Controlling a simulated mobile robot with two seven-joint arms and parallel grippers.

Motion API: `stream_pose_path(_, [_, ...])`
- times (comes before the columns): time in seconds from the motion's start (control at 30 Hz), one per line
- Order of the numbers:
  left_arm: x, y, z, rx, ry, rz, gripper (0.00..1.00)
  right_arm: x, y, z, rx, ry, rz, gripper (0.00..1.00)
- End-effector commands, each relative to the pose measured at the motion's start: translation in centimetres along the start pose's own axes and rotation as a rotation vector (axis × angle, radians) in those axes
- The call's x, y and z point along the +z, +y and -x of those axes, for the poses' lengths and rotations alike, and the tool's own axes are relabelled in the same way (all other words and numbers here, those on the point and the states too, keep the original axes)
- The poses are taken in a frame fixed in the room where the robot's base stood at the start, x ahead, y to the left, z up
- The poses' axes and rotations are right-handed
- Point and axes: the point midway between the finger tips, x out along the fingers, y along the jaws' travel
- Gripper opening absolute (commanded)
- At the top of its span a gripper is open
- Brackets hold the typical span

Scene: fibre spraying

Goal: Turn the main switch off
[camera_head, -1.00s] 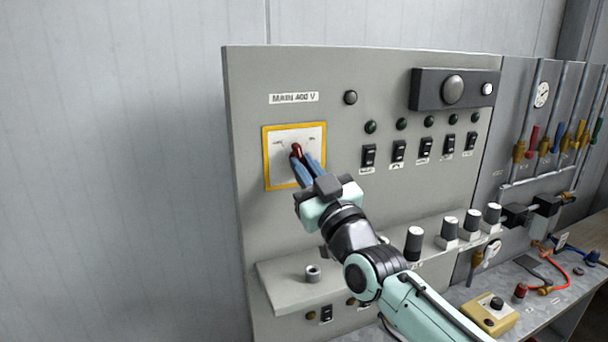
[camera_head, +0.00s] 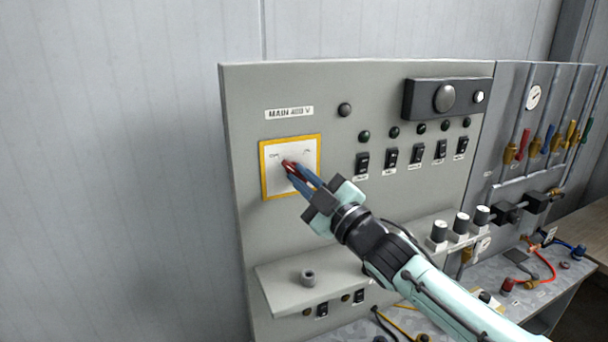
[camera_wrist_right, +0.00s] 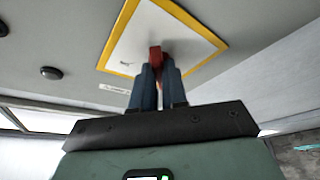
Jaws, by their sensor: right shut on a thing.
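The main switch is a red handle (camera_head: 289,166) on a white plate with a yellow frame (camera_head: 263,180), under the "MAIN 400 V" label (camera_head: 289,113). The handle is tilted toward the upper left of the plate. My right gripper (camera_head: 294,172) comes in from the lower right, and its blue fingers are shut on the red handle. In the right wrist view the red handle (camera_wrist_right: 155,57) sits between the two blue fingers (camera_wrist_right: 158,80). My left gripper is in neither view.
Several black rocker switches (camera_head: 391,156) and small dark lamps (camera_head: 364,135) are right of the plate. A ledge (camera_head: 280,286) with knobs (camera_head: 440,231) juts out below. Bare wall (camera_head: 110,170) lies to the left.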

Motion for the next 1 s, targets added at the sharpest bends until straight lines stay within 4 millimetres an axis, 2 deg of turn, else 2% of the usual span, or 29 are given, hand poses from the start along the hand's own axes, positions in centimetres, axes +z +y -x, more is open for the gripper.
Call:
stream_pose_path(0.37, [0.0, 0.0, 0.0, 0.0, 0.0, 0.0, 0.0, -0.2, 0.2, 0.0, 0.004, 0.006, 0.01, 0.0])
stream_pose_path(0.4, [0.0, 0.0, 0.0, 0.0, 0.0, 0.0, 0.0, -0.2, 0.2, 0.0, 0.004, 0.006, 0.01, 0.19])
stream_pose_path(0.47, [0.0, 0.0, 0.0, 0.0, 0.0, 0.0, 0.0, -0.2, 0.2, 0.0, 0.003, 0.006, 0.009, 0.38])
stream_pose_path(0.8, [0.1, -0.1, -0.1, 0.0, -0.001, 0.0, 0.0, -0.1, 0.1, 0.3, 0.002, 0.002, 0.007, 0.38])
stream_pose_path(0.87, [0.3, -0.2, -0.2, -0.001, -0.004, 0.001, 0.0, 0.0, 0.1, 0.8, 0.002, 0.002, 0.008, 0.38])
stream_pose_path(1.0, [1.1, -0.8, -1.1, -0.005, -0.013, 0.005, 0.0, 0.1, -0.1, 3.1, 0.002, -0.001, 0.009, 0.38])
